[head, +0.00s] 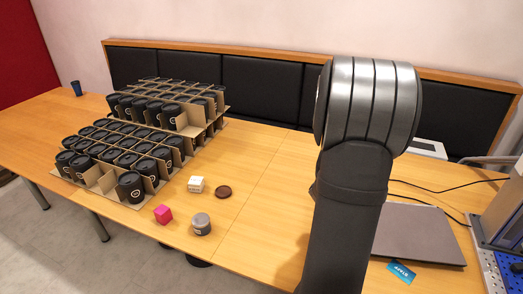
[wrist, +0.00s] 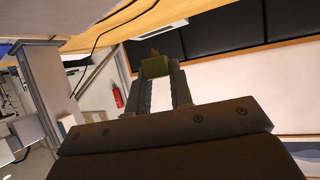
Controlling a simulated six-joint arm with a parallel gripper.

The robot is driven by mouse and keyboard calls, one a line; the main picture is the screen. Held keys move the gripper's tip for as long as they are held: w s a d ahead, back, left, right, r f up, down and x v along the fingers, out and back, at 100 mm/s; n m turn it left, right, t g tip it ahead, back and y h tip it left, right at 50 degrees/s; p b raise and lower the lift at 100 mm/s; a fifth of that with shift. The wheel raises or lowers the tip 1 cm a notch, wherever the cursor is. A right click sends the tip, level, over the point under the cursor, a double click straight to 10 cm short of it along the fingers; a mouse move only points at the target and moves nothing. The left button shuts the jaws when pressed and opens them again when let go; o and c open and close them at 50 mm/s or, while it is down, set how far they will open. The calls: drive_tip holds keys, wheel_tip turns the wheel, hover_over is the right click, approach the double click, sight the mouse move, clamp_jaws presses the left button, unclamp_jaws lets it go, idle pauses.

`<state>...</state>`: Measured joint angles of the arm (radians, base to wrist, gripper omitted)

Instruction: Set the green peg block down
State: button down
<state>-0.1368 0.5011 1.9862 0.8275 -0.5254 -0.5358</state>
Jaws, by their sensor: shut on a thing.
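The green peg block (wrist: 154,66) shows in the wrist view as a dull olive-green block with a small raised peg on top. It sits between the fingertips of my gripper (wrist: 161,76), which is shut on it. The fingers hide part of its sides. The block appears held up in the air, with the wall and dark seat backs behind it. In the head view my arm stands at the right of centre, and neither the gripper nor the block can be seen there.
On the wooden table (head: 265,190) are a pink cube (head: 163,214), white block (head: 196,184), brown disc (head: 223,192) and grey-lidded jar (head: 201,224). Cardboard trays of black cups (head: 131,187) fill the left. A closed laptop (head: 420,235) and blue card (head: 401,272) lie right, near a machine (head: 502,215).

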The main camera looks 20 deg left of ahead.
drive_tip(key=shift+w, duration=0.1)
drive_tip(key=w+a+r+n+g+y, duration=0.15)
drive_tip(key=a+n+y, duration=0.25)
drive_tip(key=a, duration=0.5)
drive_tip(key=w+a+r+n+y, duration=0.1)
drive_tip(key=w+a+n+y, duration=0.2)
drive_tip(key=a, duration=0.6)
drive_tip(key=w+a+r+n+y, duration=0.1)
drive_tip(key=w+a+n+y, duration=0.25)
drive_tip(key=a, duration=0.55)
drive_tip(key=s+a+f+n+g+y, duration=0.1)
drive_tip(key=s+a+f+n+g, duration=0.2)
drive_tip(key=a, duration=0.6)
drive_tip(key=s+a+f+n+g+y, duration=0.2)
drive_tip(key=s+a+f+n+g, duration=0.1)
drive_tip(key=s+a+f, duration=0.4)
drive_tip(key=s+a+f+n+g+y, duration=0.2)
drive_tip(key=s+a+f+n+g, duration=0.2)
drive_tip(key=a, duration=0.7)
drive_tip(key=shift+s+f+n, duration=0.25)
drive_tip(key=shift+s+f, duration=0.25)
drive_tip(key=shift+f, duration=0.3)
drive_tip(key=shift+s+f+n, duration=0.2)
drive_tip(key=shift+s+f, duration=0.25)
drive_tip(key=shift+f, duration=0.35)
drive_tip(key=shift+a+f, duration=0.15)
drive_tip(key=shift+a, duration=0.05)
drive_tip(key=shift+f, duration=1.95)
